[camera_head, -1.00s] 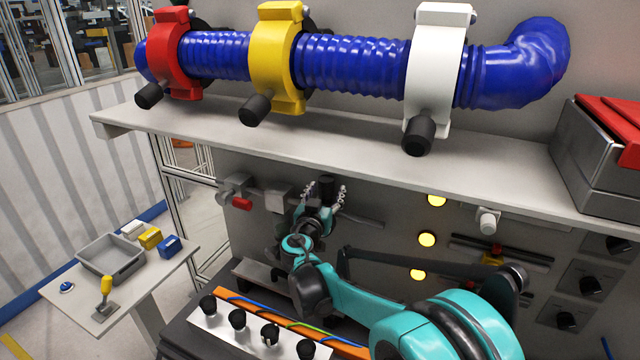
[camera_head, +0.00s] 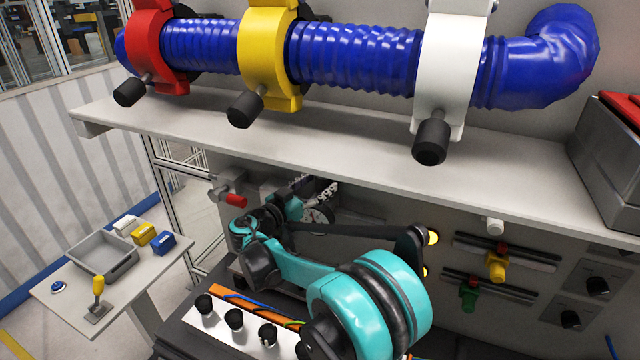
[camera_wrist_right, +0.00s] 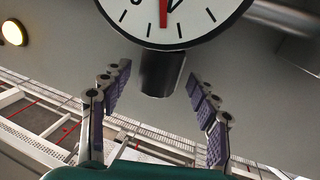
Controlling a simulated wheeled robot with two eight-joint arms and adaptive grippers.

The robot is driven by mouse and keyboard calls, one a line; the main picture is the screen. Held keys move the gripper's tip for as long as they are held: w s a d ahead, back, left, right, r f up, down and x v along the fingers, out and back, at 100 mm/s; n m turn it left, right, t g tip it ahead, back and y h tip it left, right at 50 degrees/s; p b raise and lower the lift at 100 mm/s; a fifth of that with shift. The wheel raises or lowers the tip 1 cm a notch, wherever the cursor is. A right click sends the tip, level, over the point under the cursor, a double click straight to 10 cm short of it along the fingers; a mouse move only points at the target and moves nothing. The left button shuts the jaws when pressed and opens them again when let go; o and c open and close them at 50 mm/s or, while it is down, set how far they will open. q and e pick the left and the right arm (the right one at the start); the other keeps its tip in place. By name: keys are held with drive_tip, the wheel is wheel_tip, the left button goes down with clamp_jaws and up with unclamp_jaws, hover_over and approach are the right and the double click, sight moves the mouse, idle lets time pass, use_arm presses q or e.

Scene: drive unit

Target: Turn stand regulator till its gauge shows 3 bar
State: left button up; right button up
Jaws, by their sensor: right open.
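The gauge (camera_wrist_right: 172,14) shows at the top of the right wrist view as a white dial with black marks and a red needle. Its upper part is cut off, so I cannot read the value. A dark cylindrical regulator knob (camera_wrist_right: 162,72) sticks out just below the dial. My right gripper (camera_wrist_right: 157,84) is open, its ribbed fingers on either side of the knob and apart from it. In the head view the right gripper (camera_head: 318,192) is small and partly hidden by my arm, under the shelf near the back panel. My left gripper is not in view.
The shelf (camera_head: 330,160) overhangs my right arm and carries a blue hose (camera_head: 350,60) in red, yellow and white clamps. A red-handled valve (camera_head: 230,195) is left of the gripper. Black knobs (camera_head: 235,318) on a block stand below. A side table (camera_head: 150,270) is at left.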

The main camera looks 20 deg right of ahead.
drive_tip(key=shift+w+d+r, duration=0.1)
drive_tip(key=shift+d, duration=0.4)
drive_tip(key=c, duration=1.2)
drive_tip(key=shift+s+d+n+t+y, duration=0.1)
drive_tip(key=shift+s+n+t+y, duration=0.05)
drive_tip(key=shift+n+t+y, duration=0.6)
drive_tip(key=shift+s+d+n+t+y, duration=0.1)
drive_tip(key=shift+n+t+y, duration=0.35)
drive_tip(key=shift+t, duration=0.5)
drive_tip(key=shift+d+n+t+y, duration=0.1)
drive_tip(key=shift+n+t+y, duration=1.5)
drive_tip(key=shift+y, duration=0.3)
